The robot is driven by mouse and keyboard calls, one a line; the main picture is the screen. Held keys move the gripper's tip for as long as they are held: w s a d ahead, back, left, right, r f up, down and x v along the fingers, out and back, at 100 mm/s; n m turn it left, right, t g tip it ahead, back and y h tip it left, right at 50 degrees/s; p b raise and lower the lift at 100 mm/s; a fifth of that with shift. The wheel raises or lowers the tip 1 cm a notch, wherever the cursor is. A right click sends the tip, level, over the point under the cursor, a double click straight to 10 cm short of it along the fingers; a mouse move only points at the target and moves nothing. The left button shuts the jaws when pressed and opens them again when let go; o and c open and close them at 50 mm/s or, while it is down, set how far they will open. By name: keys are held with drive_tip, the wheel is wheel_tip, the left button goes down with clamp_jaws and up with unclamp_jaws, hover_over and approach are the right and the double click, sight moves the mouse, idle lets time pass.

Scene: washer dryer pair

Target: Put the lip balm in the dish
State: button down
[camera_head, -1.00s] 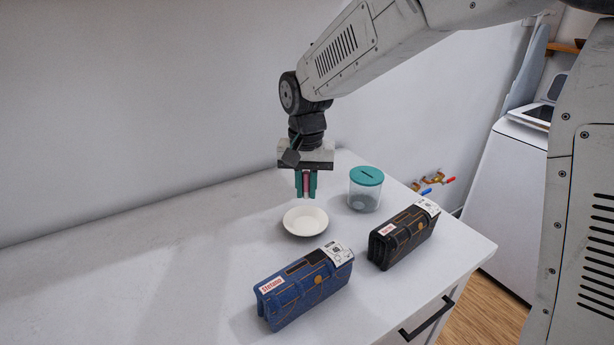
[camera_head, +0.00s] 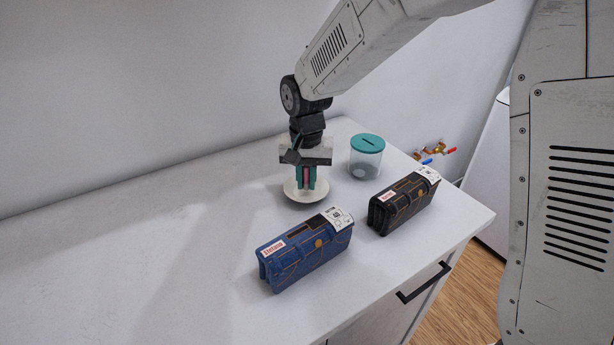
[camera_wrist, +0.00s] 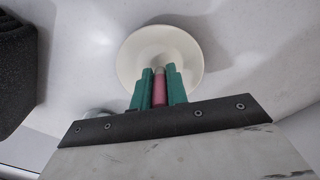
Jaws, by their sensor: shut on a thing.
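My gripper (camera_head: 306,182) is shut on the lip balm (camera_head: 306,175), a small pink tube held upright between its green fingers. The pink tube with a pale end also shows in the wrist view (camera_wrist: 159,90). The dish (camera_head: 290,192) is a small round white bowl on the white counter. My gripper is directly over the dish, with its fingertips low at or inside the rim. In the wrist view the dish (camera_wrist: 140,50) lies behind the fingertips and looks otherwise empty. I cannot tell whether the tube touches the dish.
A clear jar with a teal slotted lid (camera_head: 368,143) stands right of the dish. A blue denim case (camera_head: 305,250) lies in front and a black case (camera_head: 402,203) to the right. The counter's left side is clear. A wall (camera_head: 150,90) runs behind.

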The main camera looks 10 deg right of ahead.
sight(307, 167)
drive_tip(key=c, duration=1.3)
unclamp_jaws()
wheel_tip(307, 167, up, 7)
drive_tip(key=s, duration=0.1)
drive_tip(key=s+d+f+n+g, duration=0.1)
drive_tip(key=s, duration=0.1)
drive_tip(key=shift+s+d+f+n, duration=0.1)
drive_tip(key=shift+d+n, duration=0.05)
drive_tip(key=shift+n, duration=0.15)
drive_tip(key=s+d+r, duration=0.2)
drive_tip(key=s+d, duration=0.3)
drive_tip(key=s, duration=0.3)
drive_tip(key=s+d+r+t, duration=0.1)
drive_tip(key=s+d+r, duration=0.2)
drive_tip(key=s+d, duration=0.3)
drive_tip(key=s+d+r+n+t, duration=0.1)
drive_tip(key=s+d+r, duration=0.2)
drive_tip(key=s, duration=0.9)
drive_tip(key=d, duration=0.2)
drive_tip(key=shift+s+d, duration=0.15)
drive_tip(key=shift+d, duration=0.15)
